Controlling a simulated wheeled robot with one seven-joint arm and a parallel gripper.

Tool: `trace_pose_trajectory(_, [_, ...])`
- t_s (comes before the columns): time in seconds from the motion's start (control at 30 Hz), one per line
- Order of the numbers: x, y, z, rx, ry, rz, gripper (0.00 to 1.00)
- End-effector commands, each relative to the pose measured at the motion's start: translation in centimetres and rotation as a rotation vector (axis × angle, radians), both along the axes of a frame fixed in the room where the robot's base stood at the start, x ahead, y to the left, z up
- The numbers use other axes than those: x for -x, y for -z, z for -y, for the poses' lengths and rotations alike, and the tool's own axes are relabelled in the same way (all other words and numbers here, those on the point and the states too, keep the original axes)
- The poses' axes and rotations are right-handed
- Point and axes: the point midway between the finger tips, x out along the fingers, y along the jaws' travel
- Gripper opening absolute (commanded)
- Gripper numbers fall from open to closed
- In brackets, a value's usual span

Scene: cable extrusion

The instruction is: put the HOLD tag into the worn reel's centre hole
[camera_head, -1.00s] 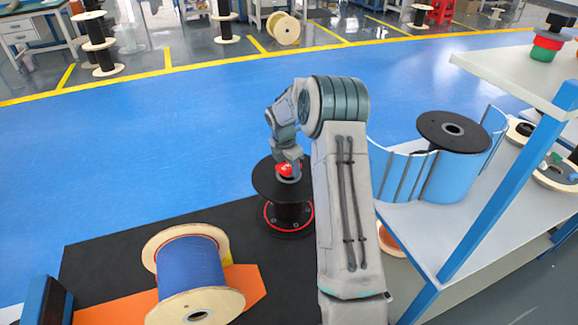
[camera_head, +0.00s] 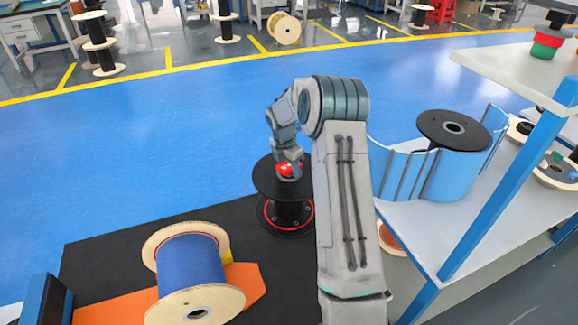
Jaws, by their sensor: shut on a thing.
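The HOLD tag (camera_head: 285,170) shows as a small red piece at the end of my gripper (camera_head: 289,166). My gripper points down and is shut on the tag, directly over the middle of a black reel (camera_head: 268,180). This reel stands upright on the black mat and has a red ring near its lower flange. Its centre hole is hidden behind the tag and gripper, so I cannot tell how far the tag is in. Which reel is worn is not clear from here.
A grey shelf unit with blue posts (camera_head: 482,205) stands close on the right. Blue floor (camera_head: 130,150) is clear behind.

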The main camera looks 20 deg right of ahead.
Motion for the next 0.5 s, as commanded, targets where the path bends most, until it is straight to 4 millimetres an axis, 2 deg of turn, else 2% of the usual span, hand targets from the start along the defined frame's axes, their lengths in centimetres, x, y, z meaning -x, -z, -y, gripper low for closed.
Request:
trace_pose_trajectory(0.03, [0.3,1.04,-0.07,-0.005,0.0,-0.011,0.28])
trace_pose_trajectory(0.17, [0.38,1.51,-0.1,-0.005,0.001,-0.014,0.28])
trace_pose_trajectory(0.5, [0.45,0.97,-0.11,-0.007,0.002,-0.016,0.28])
